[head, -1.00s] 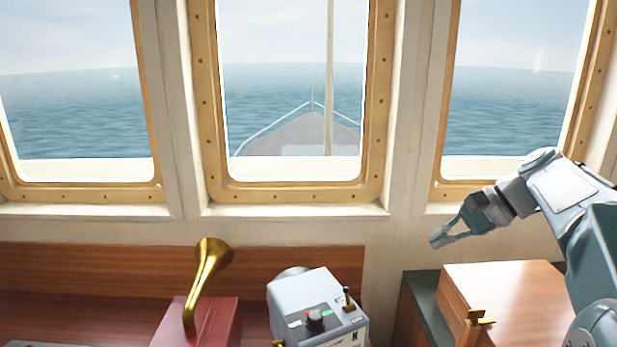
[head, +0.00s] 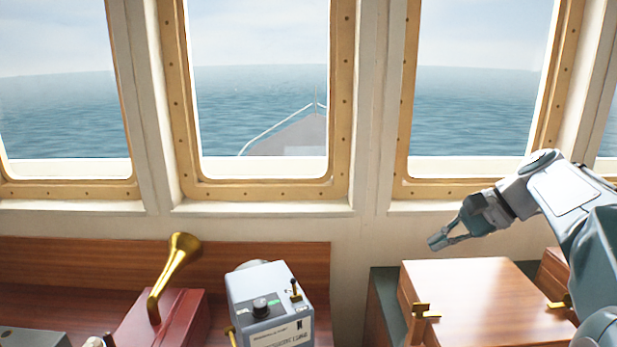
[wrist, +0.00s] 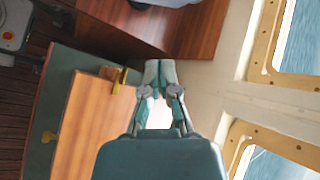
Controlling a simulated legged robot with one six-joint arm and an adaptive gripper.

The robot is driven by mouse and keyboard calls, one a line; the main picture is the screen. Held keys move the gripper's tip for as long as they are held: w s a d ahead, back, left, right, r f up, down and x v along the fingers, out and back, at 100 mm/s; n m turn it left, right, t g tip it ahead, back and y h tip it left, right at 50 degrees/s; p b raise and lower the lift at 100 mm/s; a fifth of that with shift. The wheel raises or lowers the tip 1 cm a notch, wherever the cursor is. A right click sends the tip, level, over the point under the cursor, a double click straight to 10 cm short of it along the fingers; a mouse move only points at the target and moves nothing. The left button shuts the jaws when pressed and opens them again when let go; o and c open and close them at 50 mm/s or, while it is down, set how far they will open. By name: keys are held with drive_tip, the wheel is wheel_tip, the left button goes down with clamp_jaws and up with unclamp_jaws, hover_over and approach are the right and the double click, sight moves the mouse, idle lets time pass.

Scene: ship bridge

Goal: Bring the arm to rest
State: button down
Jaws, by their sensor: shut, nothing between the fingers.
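My gripper (head: 438,241) is at the right in the head view, in the air above and behind the wooden box (head: 480,290), in front of the wall below the windows. My arm reaches to it from the right edge and is bent. In the wrist view my gripper (wrist: 160,66) points up the picture with its fingertips together. Nothing shows between the fingers. It is apart from the box and the wall.
A grey control box (head: 270,300) with a black knob and a red case with a brass horn (head: 175,268) stand on the wooden console left of my gripper. A brass latch (head: 422,311) sits on the wooden box. Windows line the wall behind.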

drive_tip(key=s+a+f+n+t+h, duration=0.1)
drive_tip(key=s+a+f+n+h, duration=0.1)
drive_tip(key=s, duration=0.5)
drive_tip(key=s+a+f+n+t+h, duration=0.1)
drive_tip(key=s+a+f+n+h, duration=0.2)
drive_tip(key=s+f, duration=0.4)
drive_tip(key=s+a+f+n+h, duration=0.2)
drive_tip(key=s+f+n+h, duration=0.2)
drive_tip(key=s+n, duration=0.2)
drive_tip(key=shift+s+a+f+t, duration=0.3)
drive_tip(key=shift+s+t, duration=0.1)
drive_tip(key=shift+s, duration=0.7)
drive_tip(key=shift+a, duration=0.2)
